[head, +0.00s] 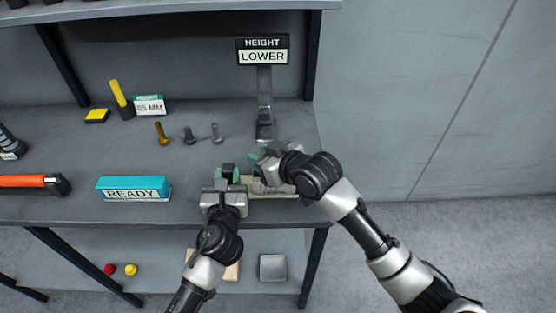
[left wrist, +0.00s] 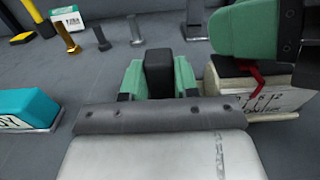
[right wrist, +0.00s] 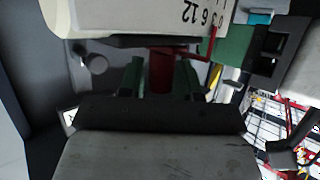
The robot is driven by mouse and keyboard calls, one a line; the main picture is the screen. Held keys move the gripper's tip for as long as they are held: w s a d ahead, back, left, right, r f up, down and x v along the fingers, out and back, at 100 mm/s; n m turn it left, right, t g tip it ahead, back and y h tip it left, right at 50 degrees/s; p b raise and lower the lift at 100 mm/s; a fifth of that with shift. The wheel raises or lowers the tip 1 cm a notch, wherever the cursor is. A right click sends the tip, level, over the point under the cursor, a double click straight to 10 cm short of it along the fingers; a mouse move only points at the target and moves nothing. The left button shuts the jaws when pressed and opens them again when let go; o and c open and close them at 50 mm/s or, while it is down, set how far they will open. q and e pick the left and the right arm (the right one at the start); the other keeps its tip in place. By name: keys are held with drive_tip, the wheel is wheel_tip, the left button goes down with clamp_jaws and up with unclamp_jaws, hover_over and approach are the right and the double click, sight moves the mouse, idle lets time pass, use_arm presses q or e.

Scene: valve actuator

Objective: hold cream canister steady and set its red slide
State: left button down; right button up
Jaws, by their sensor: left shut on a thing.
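The cream canister (head: 270,187) lies on the bench near its front right edge. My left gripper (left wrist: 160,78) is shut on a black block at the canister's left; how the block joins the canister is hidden. My right gripper (right wrist: 161,80) is at the canister with its green fingers either side of the red slide (right wrist: 161,68). Narrow gaps seem to show beside the slide, so these fingers look open. A thin red pointer (right wrist: 213,43) is by the numbers.
A sign (head: 262,51) reading HEIGHT LOWER stands behind the canister. A teal READY block (head: 134,188), several bolts (head: 188,135) and an orange-handled tool (head: 25,181) are to the left. The bench's right edge is close to my right arm.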

use_arm(q)
drive_tip(key=shift+s+f, duration=0.1)
drive_tip(key=shift+f, duration=0.2)
use_arm(e)
drive_tip(key=v, duration=1.1)
drive_tip(key=shift+s, duration=0.1)
use_arm(q)
drive_tip(key=c, duration=0.8)
unclamp_jaws()
drive_tip(key=shift+r, duration=0.15)
